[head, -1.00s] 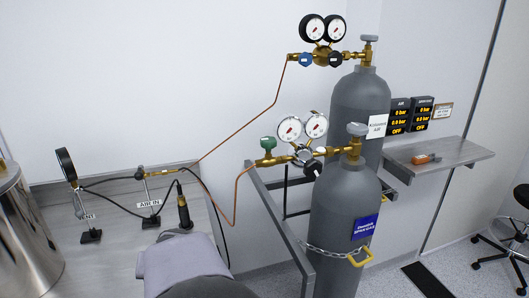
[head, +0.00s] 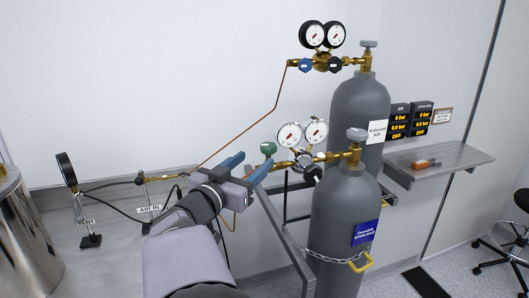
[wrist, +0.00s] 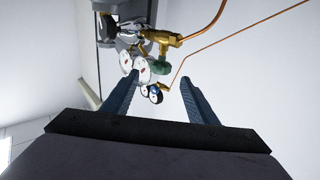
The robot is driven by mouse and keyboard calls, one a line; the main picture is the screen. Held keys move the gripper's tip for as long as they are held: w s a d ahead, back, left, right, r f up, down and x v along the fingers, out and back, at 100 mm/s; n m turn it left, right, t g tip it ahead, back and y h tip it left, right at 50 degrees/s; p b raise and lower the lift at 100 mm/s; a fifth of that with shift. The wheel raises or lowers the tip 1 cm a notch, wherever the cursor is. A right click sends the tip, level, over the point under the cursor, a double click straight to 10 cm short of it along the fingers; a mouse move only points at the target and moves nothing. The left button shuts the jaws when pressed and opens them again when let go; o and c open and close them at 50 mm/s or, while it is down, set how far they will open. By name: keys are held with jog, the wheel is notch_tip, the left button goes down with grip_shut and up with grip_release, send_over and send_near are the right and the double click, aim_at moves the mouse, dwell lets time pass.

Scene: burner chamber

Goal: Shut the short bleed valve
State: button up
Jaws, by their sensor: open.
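A green knob (head: 268,149) stands at the left end of the brass regulator (head: 288,162) on the front grey cylinder (head: 345,215). A blue knob (head: 305,65) is on the regulator of the rear cylinder (head: 358,105). No readable label shows which is the short bleed valve. My gripper (head: 256,160) is open and empty, just left of the green knob. In the wrist view the green knob (wrist: 159,68) appears between my fingertips (wrist: 160,76), beyond them. I cannot tell whether any knob is open or shut.
Copper tubes (head: 276,100) run from the regulators towards the bench fittings. A black gauge (head: 66,170) stands on the bench at left, near a steel vessel (head: 25,245). A chain (head: 330,254) crosses the front cylinder. A shelf (head: 440,160) holds an orange tool (head: 425,163).

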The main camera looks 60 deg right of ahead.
aim_at(264, 151)
jog(key=shift+d, duration=0.1)
jog(key=shift+d+p, duration=1.2)
jog(key=shift+d, duration=2.35)
jog(key=c, duration=1.1)
